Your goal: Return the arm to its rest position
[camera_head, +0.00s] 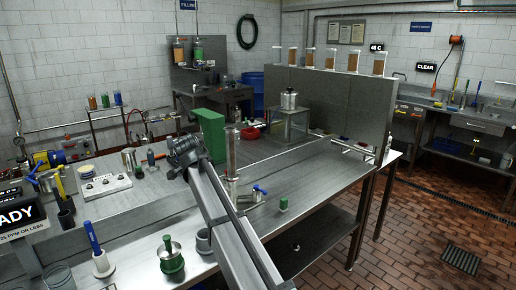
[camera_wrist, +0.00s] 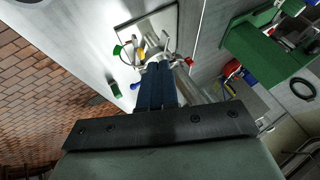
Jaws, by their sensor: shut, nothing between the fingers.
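My arm reaches from the bottom of the head view up over the steel bench (camera_head: 315,185), ending in a dark wrist (camera_head: 185,152) left of a clear upright column. In the head view the fingertips cannot be made out. In the wrist view my gripper (camera_wrist: 160,68) shows two dark fingers pressed together, with nothing between them. Beyond the fingertips is a metal valve assembly (camera_wrist: 152,46) with green, blue and red handles. The gap between it and the fingertips is hard to judge.
A green block (camera_head: 212,135) stands just right of my wrist. A green-based pot (camera_head: 171,258) is at the front. The bench's right part is mostly clear.

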